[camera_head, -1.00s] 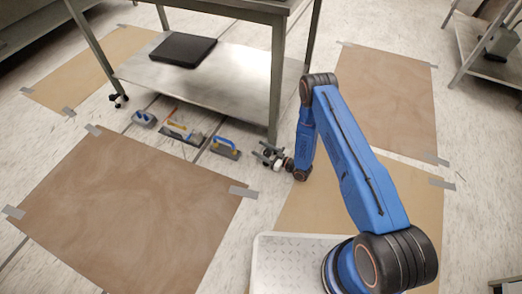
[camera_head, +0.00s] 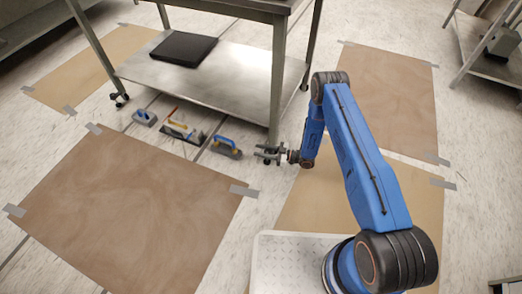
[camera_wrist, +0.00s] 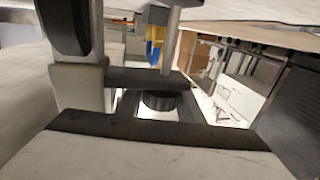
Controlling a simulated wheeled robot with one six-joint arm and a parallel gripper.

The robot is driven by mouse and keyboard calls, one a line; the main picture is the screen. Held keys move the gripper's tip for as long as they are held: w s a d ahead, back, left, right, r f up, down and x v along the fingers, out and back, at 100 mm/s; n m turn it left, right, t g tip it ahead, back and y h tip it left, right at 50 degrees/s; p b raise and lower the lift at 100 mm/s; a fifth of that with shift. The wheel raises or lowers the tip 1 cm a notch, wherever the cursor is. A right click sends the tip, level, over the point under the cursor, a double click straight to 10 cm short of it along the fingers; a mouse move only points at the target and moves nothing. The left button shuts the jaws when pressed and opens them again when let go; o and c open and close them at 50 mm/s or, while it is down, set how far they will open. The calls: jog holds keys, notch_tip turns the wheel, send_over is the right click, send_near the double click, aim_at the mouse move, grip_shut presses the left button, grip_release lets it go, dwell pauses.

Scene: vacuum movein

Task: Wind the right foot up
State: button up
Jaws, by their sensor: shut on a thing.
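The steel table (camera_head: 215,75) has its near right leg (camera_head: 277,85) just beyond my gripper (camera_head: 268,154). My gripper is low over the floor, at the bottom of that leg. In the wrist view, a thin metal rod (camera_wrist: 171,42) comes down to a dark ribbed round foot (camera_wrist: 160,101). Dark gripper parts lie close on both sides of this right foot, and my gripper is shut on it. In the head view the foot is mostly hidden by my gripper. The left foot (camera_head: 121,100) is dark and stands on the floor.
Several hand tools, such as a blue-handled float (camera_head: 226,147), lie on the floor left of my gripper. A black pad (camera_head: 183,48) lies on the lower shelf. Taped brown sheets (camera_head: 130,205) cover parts of the floor. Another steel table (camera_head: 485,50) stands at right.

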jog(key=shift+s+n+g, duration=0.15)
jog(key=shift+n+g, duration=0.4)
jog(key=shift+g, duration=0.35)
jog(key=shift+s+n+g, duration=0.15)
jog(key=shift+n+g, duration=0.4)
jog(key=shift+g, duration=0.35)
jog(key=shift+s, duration=0.1)
jog(key=o, duration=1.1)
jog(key=shift+m+t, duration=0.3)
jog(key=shift+t, duration=0.2)
